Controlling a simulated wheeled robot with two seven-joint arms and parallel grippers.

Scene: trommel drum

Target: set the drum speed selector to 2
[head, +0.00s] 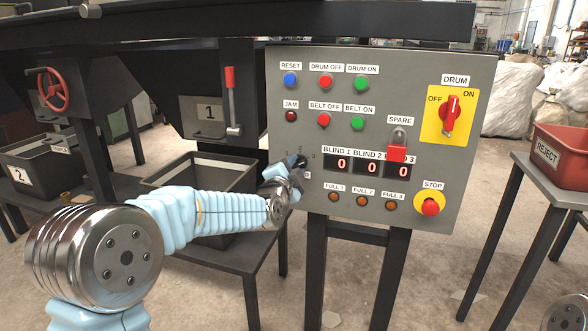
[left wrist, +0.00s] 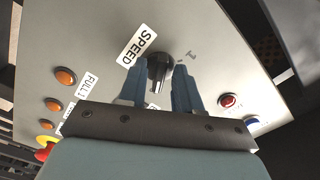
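The drum speed selector is a black knob (left wrist: 159,69) on the grey control panel, next to a SPEED label (left wrist: 137,46) and a numeral 1 (left wrist: 191,55). In the head view its marks 1, 2 and 3 show above it, and my left gripper (head: 297,170) mostly hides it. In the left wrist view my left gripper's blue fingers (left wrist: 159,88) stand apart on either side of the knob, with a gap visible beside its handle. I cannot tell which number the knob points to. My right gripper is out of view.
The panel (head: 380,65) also carries push buttons, a red drum switch (head: 452,112), a red padlock-like part (head: 397,152), blind displays (head: 367,167) and a red stop button (head: 430,207). A red-handled lever (head: 231,100) stands left of the panel. A reject bin (head: 560,152) is at right.

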